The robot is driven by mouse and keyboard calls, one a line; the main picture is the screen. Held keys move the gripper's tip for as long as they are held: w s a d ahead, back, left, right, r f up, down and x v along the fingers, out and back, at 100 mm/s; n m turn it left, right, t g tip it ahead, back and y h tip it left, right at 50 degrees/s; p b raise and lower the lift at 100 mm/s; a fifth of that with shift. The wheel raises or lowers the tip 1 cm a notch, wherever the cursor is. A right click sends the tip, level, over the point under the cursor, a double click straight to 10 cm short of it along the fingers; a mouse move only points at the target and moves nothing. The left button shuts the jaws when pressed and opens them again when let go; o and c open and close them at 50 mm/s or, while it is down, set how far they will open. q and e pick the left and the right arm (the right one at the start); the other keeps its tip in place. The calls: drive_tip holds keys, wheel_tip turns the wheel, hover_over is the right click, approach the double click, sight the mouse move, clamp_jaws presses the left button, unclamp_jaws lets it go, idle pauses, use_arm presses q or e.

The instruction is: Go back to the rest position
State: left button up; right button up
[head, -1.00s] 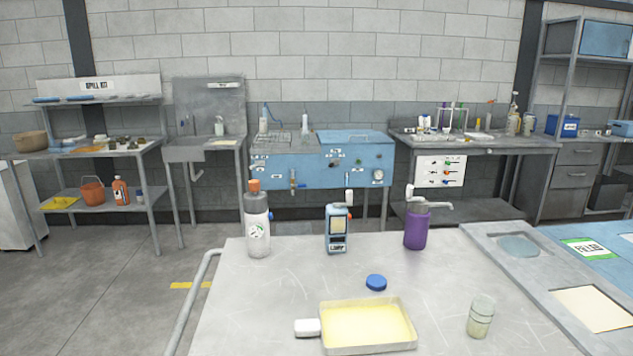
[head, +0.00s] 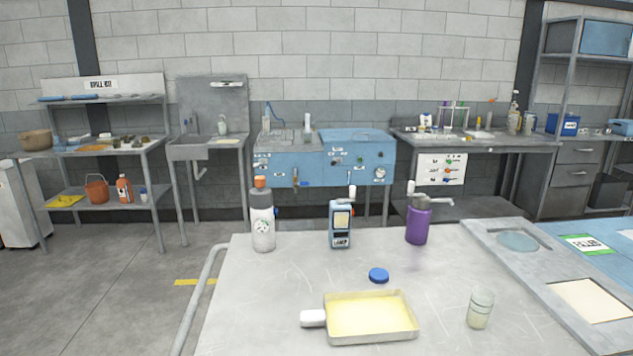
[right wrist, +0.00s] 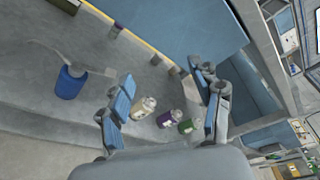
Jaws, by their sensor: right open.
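My right gripper (right wrist: 162,112) shows in the right wrist view, its two blue-padded fingers spread apart with nothing held between them. Several small bottles, one with a purple label (right wrist: 170,118), show beyond the fingers, and I cannot tell how far off they are. Neither gripper shows in the head view, and my left gripper is in no view.
The near table (head: 265,310) holds a white bottle (head: 263,228), a blue device (head: 340,226), a purple bottle (head: 418,222), a blue cap (head: 379,275), a yellow-filled tray (head: 414,336) and a glass jar (head: 480,310). Open floor (head: 110,300) lies to the left.

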drive_tip(key=s+a+f+n+g+y, duration=0.1)
drive_tip(key=s+a+f+n+g, duration=0.1)
drive_tip(key=s+f+n, duration=0.5)
drive_tip(key=s+a+f+n+g+y, duration=0.1)
drive_tip(key=f+n+g, duration=0.25)
drive_tip(key=f, duration=0.85)
drive_tip(key=s+a+f+n+g+y, duration=0.2)
drive_tip(key=s+f+n, duration=0.35)
drive_tip(key=f, duration=0.35)
drive_tip(key=s+d+f+n+g+h, duration=0.1)
drive_tip(key=s+f+n+g, duration=0.2)
drive_tip(key=s+f+n, duration=0.3)
drive_tip(key=s+d+f+n+g, duration=0.2)
drive_tip(key=s+f+n+g, duration=0.2)
drive_tip(key=s, duration=1.1)
wheel_tip(320, 180, down, 3)
drive_tip(key=shift+s+d+f+n+h, duration=0.2)
drive_tip(key=shift+n+h, duration=0.2)
drive_tip(key=shift+n, duration=0.8)
